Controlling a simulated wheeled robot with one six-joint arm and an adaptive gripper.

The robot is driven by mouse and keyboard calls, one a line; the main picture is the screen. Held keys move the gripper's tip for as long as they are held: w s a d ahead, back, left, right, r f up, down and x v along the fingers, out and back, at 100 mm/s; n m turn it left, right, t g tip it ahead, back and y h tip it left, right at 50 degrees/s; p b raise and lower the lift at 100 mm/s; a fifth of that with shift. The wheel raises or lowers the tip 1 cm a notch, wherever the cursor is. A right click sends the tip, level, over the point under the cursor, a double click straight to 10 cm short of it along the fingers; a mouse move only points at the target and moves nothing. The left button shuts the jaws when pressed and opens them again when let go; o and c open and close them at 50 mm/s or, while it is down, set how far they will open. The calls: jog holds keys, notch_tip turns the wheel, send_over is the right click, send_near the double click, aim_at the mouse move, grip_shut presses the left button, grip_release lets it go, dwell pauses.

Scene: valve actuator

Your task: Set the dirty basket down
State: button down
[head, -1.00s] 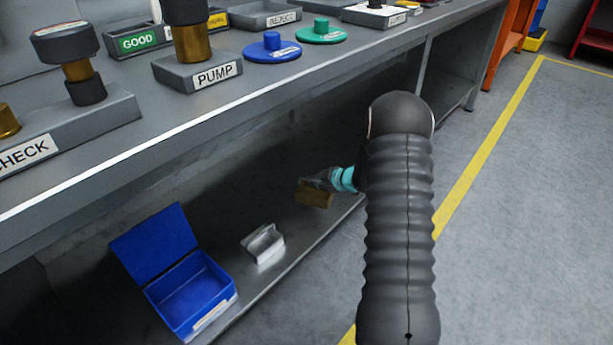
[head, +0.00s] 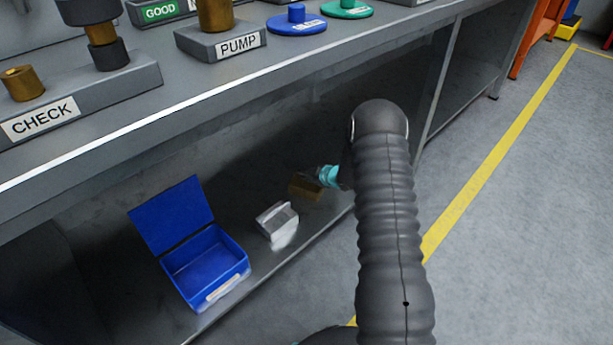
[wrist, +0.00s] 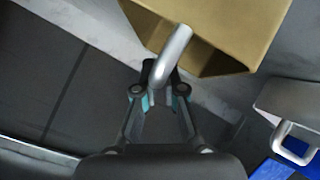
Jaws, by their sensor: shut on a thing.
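The dirty basket is a tan-brown box (head: 305,188) under the bench, by the lower shelf. In the wrist view its tan body (wrist: 225,25) fills the top, with a grey metal handle (wrist: 173,52) in front. My gripper (head: 327,175) is at the basket's right side in the head view. In the wrist view my gripper's fingers (wrist: 159,76) are closed on the handle. The basket looks close to the shelf (head: 300,232), but I cannot tell whether it touches.
A pale grey basket (head: 277,222) stands on the shelf left of the brown one. An open blue box (head: 207,268) with raised lid is further left. The bench top (head: 130,115) above holds the CHECK and PUMP stands. Clear floor (head: 510,230) lies to the right.

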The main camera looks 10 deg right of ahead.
jog(key=shift+f, duration=0.15)
jog(key=c, duration=1.3)
grip_release()
jog(key=shift+o, duration=0.2)
